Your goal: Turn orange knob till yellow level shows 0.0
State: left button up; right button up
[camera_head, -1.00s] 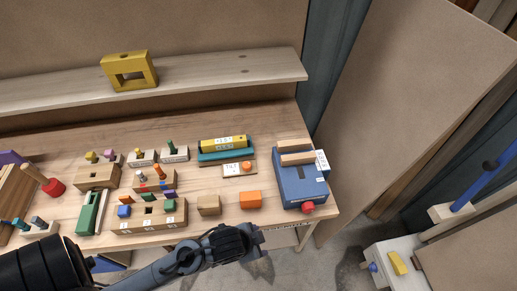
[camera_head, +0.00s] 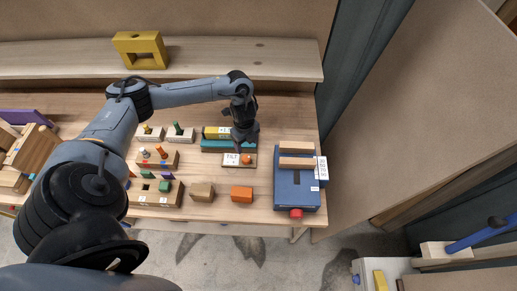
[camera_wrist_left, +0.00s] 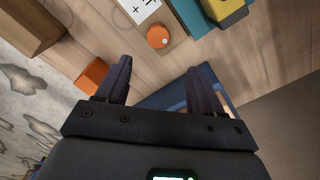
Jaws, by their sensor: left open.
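The orange knob (camera_head: 246,159) sits on a small wooden base with a white label (camera_head: 232,159) on the workbench. The yellow level (camera_head: 213,132) lies in a teal holder (camera_head: 222,145) just behind it; my arm partly covers it and its reading cannot be made out. My left gripper (camera_head: 243,146) is over the knob and level area in the head view. In the left wrist view its two dark fingers (camera_wrist_left: 158,85) are spread, with nothing between them. The knob (camera_wrist_left: 158,37) shows beyond the fingertips, apart from them. My right gripper is not in view.
A blue box (camera_head: 297,185) with wooden blocks and a red knob stands to the right. An orange block (camera_head: 241,194) and a tan block (camera_head: 203,192) lie in front. Peg boards stand left. A shelf with a yellow frame (camera_head: 140,50) is behind.

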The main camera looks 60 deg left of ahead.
aim_at(246, 158)
pick_arm(q)
jog(key=f, duration=0.4)
jog(key=shift+s+f, duration=0.1)
jog(key=shift+s, duration=0.2)
notch_tip(246, 158, down, 5)
jog(key=shift+r, duration=0.1)
jog(key=shift+w+a+f, duration=0.1)
jog(key=shift+w+f, duration=0.05)
jog(key=shift+f, duration=0.65)
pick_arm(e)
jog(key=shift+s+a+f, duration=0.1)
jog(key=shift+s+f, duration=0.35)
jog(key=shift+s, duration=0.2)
pick_arm(q)
jog(key=c, duration=1.1)
jog(key=shift+o, duration=0.2)
